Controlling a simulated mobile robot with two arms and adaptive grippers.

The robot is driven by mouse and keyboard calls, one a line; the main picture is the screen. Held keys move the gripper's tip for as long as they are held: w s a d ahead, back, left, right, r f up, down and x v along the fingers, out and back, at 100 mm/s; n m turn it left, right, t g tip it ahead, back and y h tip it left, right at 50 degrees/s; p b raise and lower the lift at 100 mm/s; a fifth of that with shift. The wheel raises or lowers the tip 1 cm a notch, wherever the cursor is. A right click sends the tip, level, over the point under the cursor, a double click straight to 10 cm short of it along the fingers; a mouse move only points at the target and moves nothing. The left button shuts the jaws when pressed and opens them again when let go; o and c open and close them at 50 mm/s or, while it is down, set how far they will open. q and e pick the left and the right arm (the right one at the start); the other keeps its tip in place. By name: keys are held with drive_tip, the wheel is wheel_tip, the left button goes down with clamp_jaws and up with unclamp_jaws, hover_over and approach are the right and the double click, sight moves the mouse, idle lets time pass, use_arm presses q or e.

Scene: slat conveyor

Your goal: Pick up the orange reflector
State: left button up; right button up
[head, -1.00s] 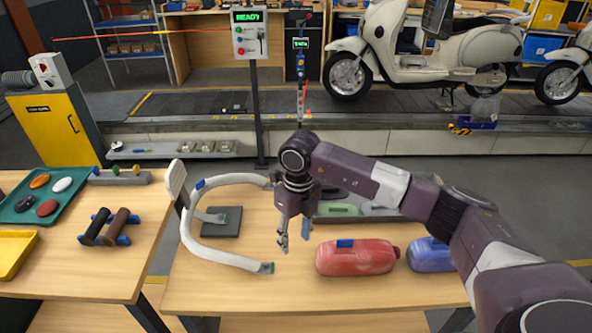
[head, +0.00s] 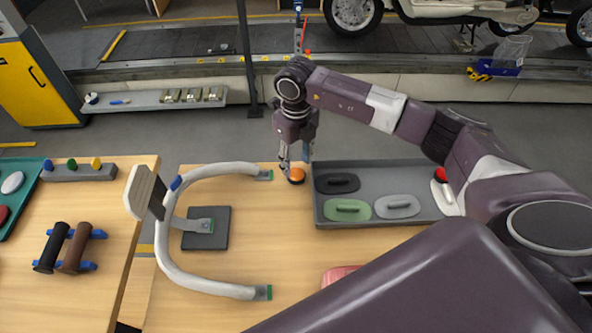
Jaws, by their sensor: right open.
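An orange round piece (head: 297,175), which I take for the orange reflector, lies on the wooden table at its far edge, just left of the grey tray. My right gripper (head: 295,165) points down over it. The fingers are open and empty, with the fingertips close to the piece and partly in front of it. I cannot tell whether they touch it. My left gripper is not in view.
The grey tray (head: 319,205) holds black, green and grey oval pieces. A red round piece (head: 441,174) shows by its right end. A curved white tube frame (head: 170,255) lies left. A red container (head: 338,273) is mostly hidden behind my arm.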

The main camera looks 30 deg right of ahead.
sight(296, 174)
drive_tip(key=shift+s+f+p, duration=0.1)
drive_tip(key=shift+f+p, duration=0.25)
drive_tip(key=f, duration=0.2)
drive_tip(key=f+p, duration=0.1)
drive_tip(key=shift+w+f, duration=0.2)
drive_tip(key=shift+f, duration=0.55)
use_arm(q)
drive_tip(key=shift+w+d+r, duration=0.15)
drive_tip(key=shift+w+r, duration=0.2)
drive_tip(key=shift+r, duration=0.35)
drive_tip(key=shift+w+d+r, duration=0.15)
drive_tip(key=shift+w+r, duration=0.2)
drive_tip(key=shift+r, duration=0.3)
use_arm(e)
drive_tip(key=c, duration=0.6)
drive_tip(key=shift+r, duration=0.1)
drive_tip(key=shift+r, duration=0.1)
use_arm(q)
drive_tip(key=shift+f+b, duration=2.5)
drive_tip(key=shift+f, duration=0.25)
use_arm(e)
wheel_tip(296, 174, up, 20)
